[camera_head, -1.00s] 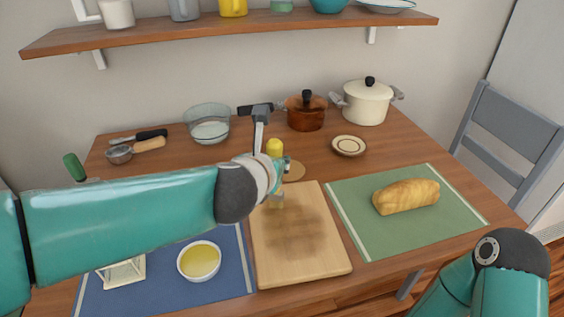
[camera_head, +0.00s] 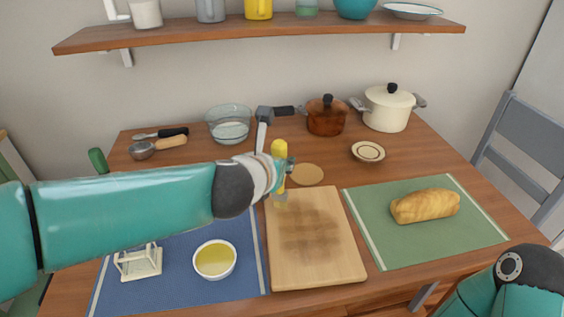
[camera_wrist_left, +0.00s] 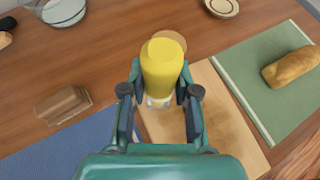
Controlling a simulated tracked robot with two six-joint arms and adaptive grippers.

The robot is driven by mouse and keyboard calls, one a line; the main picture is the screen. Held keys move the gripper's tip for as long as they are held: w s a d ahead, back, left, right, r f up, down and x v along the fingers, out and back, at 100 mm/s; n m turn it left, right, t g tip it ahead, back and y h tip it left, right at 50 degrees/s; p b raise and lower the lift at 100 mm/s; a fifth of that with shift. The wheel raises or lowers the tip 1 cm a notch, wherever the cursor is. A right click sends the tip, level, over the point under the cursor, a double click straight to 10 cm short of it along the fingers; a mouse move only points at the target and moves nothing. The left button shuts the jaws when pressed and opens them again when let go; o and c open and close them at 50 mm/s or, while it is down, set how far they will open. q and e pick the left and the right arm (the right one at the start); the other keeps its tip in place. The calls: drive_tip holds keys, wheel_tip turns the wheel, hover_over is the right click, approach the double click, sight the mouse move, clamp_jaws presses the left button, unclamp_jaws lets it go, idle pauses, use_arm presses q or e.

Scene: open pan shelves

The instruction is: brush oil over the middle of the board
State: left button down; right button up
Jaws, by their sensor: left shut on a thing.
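The wooden board (camera_head: 340,262) lies between the blue and green mats, with a darker patch over its middle. My left gripper (camera_head: 284,176) is shut on a yellow-handled brush (camera_head: 279,150), upright at the board's far left part. In the left wrist view the yellow handle (camera_wrist_left: 161,72) stands between the fingers of my left gripper (camera_wrist_left: 161,95). The brush's lower end shows near the board; I cannot tell if it touches. A white bowl of yellow oil (camera_head: 215,260) is on the blue mat (camera_head: 190,295). My right arm shows at lower right, its gripper out of view.
A bread loaf (camera_head: 425,206) lies on the green mat (camera_head: 410,247). A white stand (camera_head: 140,262) is left of the bowl. Behind are a glass bowl (camera_head: 229,124), a brown pot (camera_head: 326,117), a cream pot (camera_head: 388,108), a small plate (camera_head: 368,152) and a round coaster (camera_head: 307,174).

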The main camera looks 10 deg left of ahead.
use_arm(q)
drive_tip(key=shift+w+d, duration=0.3)
drive_tip(key=shift+d, duration=0.65)
drive_tip(key=shift+w+d, duration=0.25)
drive_tip(key=shift+d, duration=0.7)
drive_tip(key=shift+d, duration=0.1)
drive_tip(key=d, duration=0.3)
drive_tip(key=shift+s+d, duration=0.15)
drive_tip(key=shift+s, duration=0.2)
